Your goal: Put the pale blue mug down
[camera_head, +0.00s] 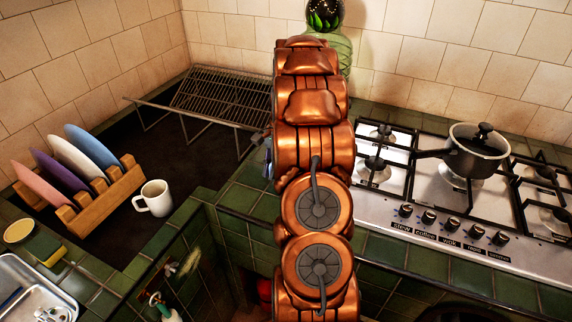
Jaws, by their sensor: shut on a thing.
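My copper arm (313,150) runs up the middle of the view and hides my gripper. A small grey-blue sliver (267,158) shows at the arm's left edge, above the green tiles. I cannot tell whether it is part of the gripper or of a mug. No mug that is clearly pale blue shows. A white mug (158,199) stands upright on the dark recessed surface (108,225) at left, its handle to the left. It is well apart from my arm.
A wooden rack (107,198) with several coloured plates stands left of the white mug. A wire rack (215,92) is behind. A gas hob (440,215) with a dark pot (474,158) is at right. A green vase (340,50) stands behind my arm. Dark surface behind the white mug is clear.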

